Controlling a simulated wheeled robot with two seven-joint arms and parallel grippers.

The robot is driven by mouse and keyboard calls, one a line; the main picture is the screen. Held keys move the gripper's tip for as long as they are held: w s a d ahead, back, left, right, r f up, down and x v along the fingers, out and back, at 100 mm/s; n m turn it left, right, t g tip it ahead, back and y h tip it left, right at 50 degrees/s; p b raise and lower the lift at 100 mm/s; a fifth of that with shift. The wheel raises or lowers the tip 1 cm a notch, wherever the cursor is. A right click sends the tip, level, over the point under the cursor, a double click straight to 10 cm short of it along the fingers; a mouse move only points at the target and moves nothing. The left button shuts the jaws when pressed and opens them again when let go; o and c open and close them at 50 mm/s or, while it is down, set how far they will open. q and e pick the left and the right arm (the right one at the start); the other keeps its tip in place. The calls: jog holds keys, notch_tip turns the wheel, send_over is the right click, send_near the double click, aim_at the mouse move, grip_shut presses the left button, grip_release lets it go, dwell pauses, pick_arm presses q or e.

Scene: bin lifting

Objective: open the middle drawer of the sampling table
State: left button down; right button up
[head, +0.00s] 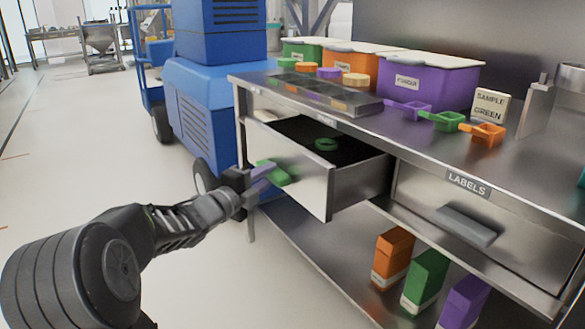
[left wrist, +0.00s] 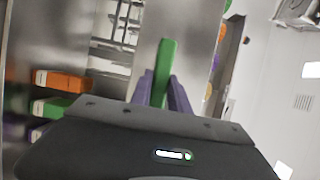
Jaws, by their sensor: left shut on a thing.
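The sampling table (head: 550,185) stands at the right of the head view. Its middle drawer (head: 308,180) is pulled well out, and its open top shows a dark inside with a green ring (head: 326,145) in it. The drawer has a green handle (head: 274,172) on its front, which also shows in the left wrist view (left wrist: 166,62). My left gripper (head: 263,177), with purple fingers, is shut on this handle; the fingers flank it in the left wrist view (left wrist: 163,92). The drawer labelled LABELS (head: 440,210), at right, is closed. My right gripper is out of view.
Purple (head: 430,85), orange and green tubs, scoops and a tray stand on the tabletop. Orange, green (head: 425,280) and purple boxes stand on the lower shelf. A blue machine (head: 210,110) stands close behind the table's left end. The floor at left is clear.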

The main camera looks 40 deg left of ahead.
pick_arm(q)
jog(key=s+a, duration=0.2)
jog(key=s, duration=0.7)
jog(key=shift+a, duration=0.35)
jog(key=shift+s, duration=0.1)
jog(key=c, duration=1.2)
grip_release()
jog(key=shift+c, duration=0.2)
jog(key=s+p, duration=0.2)
jog(key=s, duration=0.5)
jog(key=shift+s+d, duration=0.4)
